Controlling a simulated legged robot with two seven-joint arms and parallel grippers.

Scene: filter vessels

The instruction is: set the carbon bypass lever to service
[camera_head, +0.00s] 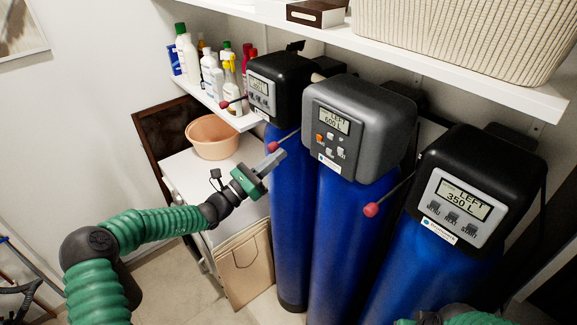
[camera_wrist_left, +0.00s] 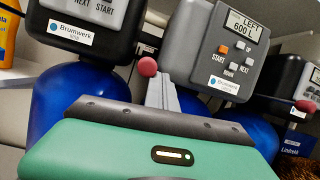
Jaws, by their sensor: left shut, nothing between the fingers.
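Three filter vessels with blue tanks stand in a row: a left black-headed one (camera_head: 275,85), a middle grey-headed one (camera_head: 360,125) and a right black-headed one (camera_head: 480,190). Each has a lever with a red knob: left knob (camera_head: 224,104), middle knob (camera_head: 273,147), right knob (camera_head: 371,210). I cannot tell from the labels which is carbon. My left gripper (camera_head: 274,161) is shut and empty, with its tips close to the middle knob. In the left wrist view this knob (camera_wrist_left: 147,67) shows just above the fingers (camera_wrist_left: 161,94); contact is unclear. My right gripper is not in view.
A white shelf (camera_head: 215,95) with several bottles is at the back left. A peach basin (camera_head: 213,137) stands on a white cabinet (camera_head: 190,170). An upper shelf with a woven basket (camera_head: 470,35) overhangs the vessels.

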